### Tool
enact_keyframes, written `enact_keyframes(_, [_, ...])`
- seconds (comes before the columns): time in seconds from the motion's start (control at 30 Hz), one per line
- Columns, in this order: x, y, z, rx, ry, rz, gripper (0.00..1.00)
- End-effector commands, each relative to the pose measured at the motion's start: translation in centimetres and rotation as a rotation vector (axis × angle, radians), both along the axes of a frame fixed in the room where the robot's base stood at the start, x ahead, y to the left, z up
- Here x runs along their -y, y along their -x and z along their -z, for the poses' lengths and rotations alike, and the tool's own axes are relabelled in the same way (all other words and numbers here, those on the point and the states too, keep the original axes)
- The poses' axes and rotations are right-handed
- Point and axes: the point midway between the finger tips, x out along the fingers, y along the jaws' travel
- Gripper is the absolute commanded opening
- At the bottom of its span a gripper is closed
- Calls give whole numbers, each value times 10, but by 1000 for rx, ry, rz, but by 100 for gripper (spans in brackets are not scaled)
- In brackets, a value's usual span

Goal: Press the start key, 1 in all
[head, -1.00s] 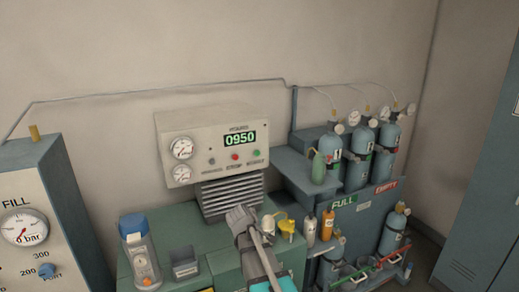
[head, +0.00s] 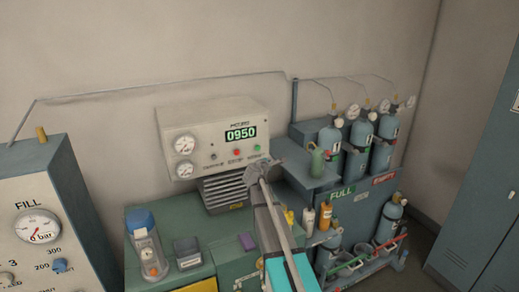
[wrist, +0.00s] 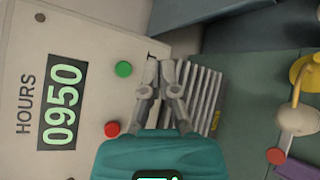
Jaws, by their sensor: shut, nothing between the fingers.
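The control box (head: 205,128) on the wall bench carries an hours display (head: 241,133) reading 0950. Below the display is a row of small keys: a grey one (head: 213,156), a red one (head: 236,151) and a green one (head: 257,148). Their labels are too small to read for certain. In the wrist view the green key (wrist: 123,69) and red key (wrist: 112,129) stand to the left of my fingers. My gripper (head: 264,169) is shut and empty, just below the green key. In the wrist view its fingertips (wrist: 160,68) are right of the green key, apart from it in the picture.
A louvred grille (head: 222,191) sits under the box. Several gas cylinders (head: 361,130) stand on a rack at right. A yellow-topped object (wrist: 302,70) and a purple block (head: 247,242) are on the bench. A fill panel (head: 40,205) is at left.

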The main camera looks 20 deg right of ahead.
Motion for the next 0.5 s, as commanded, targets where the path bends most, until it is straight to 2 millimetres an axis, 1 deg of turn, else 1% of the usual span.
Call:
enact_keyframes(0.27, [1,-3,0,1,-2,1,0])
enact_keyframes(0.5, [1,-18,0,1,-3,3,0])
